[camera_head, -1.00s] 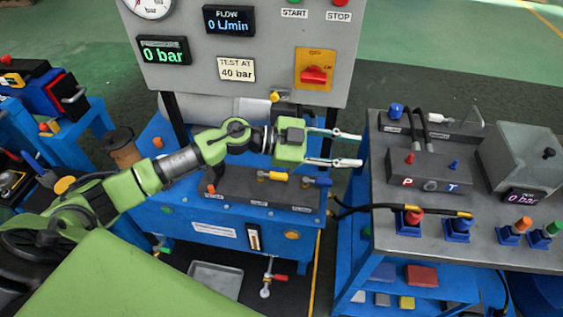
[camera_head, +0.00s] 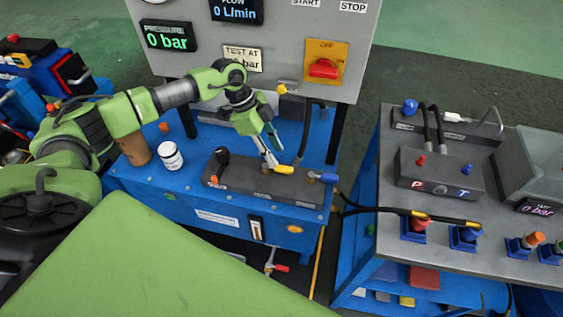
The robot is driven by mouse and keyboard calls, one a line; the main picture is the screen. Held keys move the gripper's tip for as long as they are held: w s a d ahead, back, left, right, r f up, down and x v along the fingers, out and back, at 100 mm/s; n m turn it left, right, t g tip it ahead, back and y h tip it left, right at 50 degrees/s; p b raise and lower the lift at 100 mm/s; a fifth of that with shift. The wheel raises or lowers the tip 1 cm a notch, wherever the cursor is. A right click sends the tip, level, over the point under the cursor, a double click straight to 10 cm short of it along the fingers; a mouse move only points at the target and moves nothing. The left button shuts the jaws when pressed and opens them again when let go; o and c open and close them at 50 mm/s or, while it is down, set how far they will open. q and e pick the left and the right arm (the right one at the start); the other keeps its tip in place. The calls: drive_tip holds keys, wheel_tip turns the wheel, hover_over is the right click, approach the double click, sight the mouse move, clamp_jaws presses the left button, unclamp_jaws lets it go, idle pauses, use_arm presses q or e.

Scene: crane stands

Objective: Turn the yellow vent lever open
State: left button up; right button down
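The yellow lever (camera_head: 284,169) lies about level, pointing right, on the dark valve block (camera_head: 240,184) of the blue bench. The labels on the block are too small to read. My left gripper (camera_head: 271,162) points down from above, with its fingertips at the left end of the yellow lever. I cannot tell whether they touch it or how far apart they are. A blue lever (camera_head: 327,178) sits to the right on the same block, and a black knob (camera_head: 222,156) stands at its left. My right gripper is not in view.
A grey panel (camera_head: 290,60) with a red switch (camera_head: 323,69) rises behind; its pressure display (camera_head: 167,37) reads 0 bar. A white jar (camera_head: 170,156) and a brown cylinder (camera_head: 134,148) stand left of the block. A grey-topped bench (camera_head: 393,215) with hoses is at right.

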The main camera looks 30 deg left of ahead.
sight(283, 167)
use_arm(q)
drive_tip(key=x, duration=0.6)
drive_tip(key=shift+d, duration=0.1)
clamp_jaws()
